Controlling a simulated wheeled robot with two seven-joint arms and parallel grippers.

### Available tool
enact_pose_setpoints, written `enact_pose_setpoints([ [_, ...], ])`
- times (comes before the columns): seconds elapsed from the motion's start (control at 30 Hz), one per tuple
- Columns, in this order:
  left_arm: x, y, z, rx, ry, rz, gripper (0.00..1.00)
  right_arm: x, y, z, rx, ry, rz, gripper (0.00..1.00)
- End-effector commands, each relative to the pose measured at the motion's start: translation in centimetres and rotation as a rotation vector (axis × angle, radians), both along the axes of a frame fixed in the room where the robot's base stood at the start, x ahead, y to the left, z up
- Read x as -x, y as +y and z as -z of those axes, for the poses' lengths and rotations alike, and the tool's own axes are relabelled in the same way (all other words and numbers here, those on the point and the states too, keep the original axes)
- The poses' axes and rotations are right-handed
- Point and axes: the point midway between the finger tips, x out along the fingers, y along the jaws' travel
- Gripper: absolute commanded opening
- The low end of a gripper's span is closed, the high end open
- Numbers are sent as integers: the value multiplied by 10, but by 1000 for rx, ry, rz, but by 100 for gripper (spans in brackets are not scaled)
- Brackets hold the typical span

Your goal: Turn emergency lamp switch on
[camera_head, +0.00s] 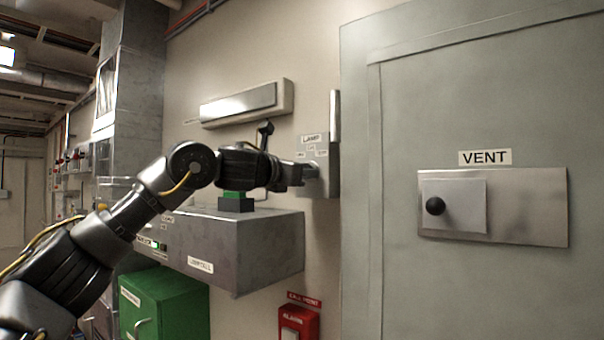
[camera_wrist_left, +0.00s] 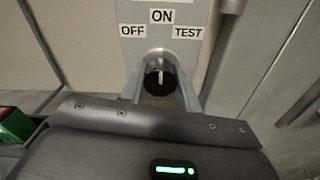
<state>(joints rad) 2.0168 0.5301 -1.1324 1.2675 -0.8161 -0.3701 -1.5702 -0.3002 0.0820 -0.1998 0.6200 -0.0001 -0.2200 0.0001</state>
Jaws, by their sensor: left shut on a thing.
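The emergency lamp switch panel, labelled LAMP (camera_head: 312,139), is on the wall left of the large grey door. In the left wrist view the switch plate (camera_wrist_left: 186,48) carries the labels OFF, ON and TEST around a dark round knob (camera_wrist_left: 160,76). A light mark on the knob points up toward ON. My left gripper (camera_head: 312,172) is at the panel, its fingers (camera_wrist_left: 161,88) on both sides of the knob and shut on it. The lower part of the knob is hidden by the gripper body. My right gripper is not in view.
A grey box (camera_head: 270,250) with a green-topped block (camera_head: 236,203) on it is below my left forearm. A lamp fixture (camera_head: 245,103) is above. The grey door (camera_head: 470,90) has a VENT plate with a black knob (camera_head: 435,206). A red alarm box (camera_head: 298,323) and green cabinet (camera_head: 165,305) are below.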

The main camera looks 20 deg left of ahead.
Motion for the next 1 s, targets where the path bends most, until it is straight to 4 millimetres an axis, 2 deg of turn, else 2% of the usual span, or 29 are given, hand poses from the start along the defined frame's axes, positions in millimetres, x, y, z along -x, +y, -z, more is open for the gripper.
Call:
enact_pose_setpoints([
  [0.27, 1, 1, -3, 4, -4, -2, 10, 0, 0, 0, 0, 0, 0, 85],
  [0.3, 1, 1, -3, 4, -4, -2, 34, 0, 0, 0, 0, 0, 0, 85],
  [0.47, 0, 1, -2, 3, -4, -1, 54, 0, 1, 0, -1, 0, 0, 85],
  [0.77, 2, 1, 0, 1, -3, 0, 54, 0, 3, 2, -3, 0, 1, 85],
  [0.87, 10, 5, 1, 2, -4, 0, 54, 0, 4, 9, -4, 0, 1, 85],
  [1.0, 34, 14, 3, 1, -7, -1, 54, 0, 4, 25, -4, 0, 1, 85],
])
